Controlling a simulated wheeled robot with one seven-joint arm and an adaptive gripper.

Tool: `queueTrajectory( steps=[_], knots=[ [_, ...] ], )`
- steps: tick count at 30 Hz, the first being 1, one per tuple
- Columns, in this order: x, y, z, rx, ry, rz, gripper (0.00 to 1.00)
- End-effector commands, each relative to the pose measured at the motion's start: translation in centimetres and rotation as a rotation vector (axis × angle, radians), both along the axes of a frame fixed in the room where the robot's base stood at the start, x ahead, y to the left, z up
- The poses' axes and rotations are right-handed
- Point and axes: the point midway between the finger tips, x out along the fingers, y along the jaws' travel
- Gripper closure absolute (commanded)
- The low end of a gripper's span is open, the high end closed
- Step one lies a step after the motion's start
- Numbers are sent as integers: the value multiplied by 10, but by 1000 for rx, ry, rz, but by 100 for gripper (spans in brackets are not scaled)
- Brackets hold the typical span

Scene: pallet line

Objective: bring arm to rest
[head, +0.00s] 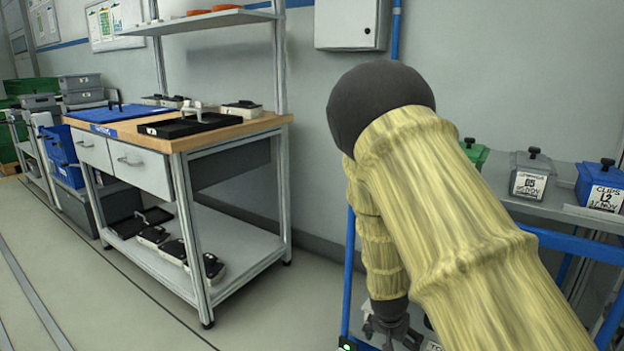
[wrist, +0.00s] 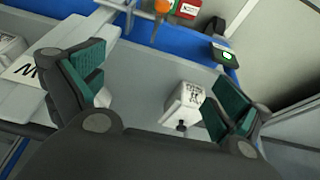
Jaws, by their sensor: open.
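My arm, in a pale yellow sleeve, fills the right half of the head view and bends down at a dark joint. My gripper (head: 392,330) hangs low beside the blue-framed cart, partly cut off by the bottom edge. In the wrist view my gripper (wrist: 155,85) is open, with its two green-padded fingers wide apart and nothing between them held. Beyond the fingers, a white labelled container (wrist: 184,105) with a dark knob rests on a grey surface, apart from the pads as far as I can tell.
A workbench (head: 225,133) with a black tray (head: 185,124) stands left. A blue-framed cart (head: 560,243) at right bears a grey labelled bin (head: 532,178) and a blue bin (head: 600,184). A wall cabinet (head: 350,24) hangs behind. Floor (head: 285,318) between bench and cart is clear.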

Motion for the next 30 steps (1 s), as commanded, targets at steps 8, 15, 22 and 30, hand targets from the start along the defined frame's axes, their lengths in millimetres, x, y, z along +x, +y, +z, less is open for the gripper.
queueTrajectory(
  steps=[8, 15, 22, 30],
  knots=[
    [-44, -13, -46, -1, 53, 57, 0],
    [-122, -23, -110, 8, 138, 162, 0],
    [-239, -27, -172, 43, 240, 312, 0],
    [-353, -20, -201, 98, 313, 450, 0]
  ],
)
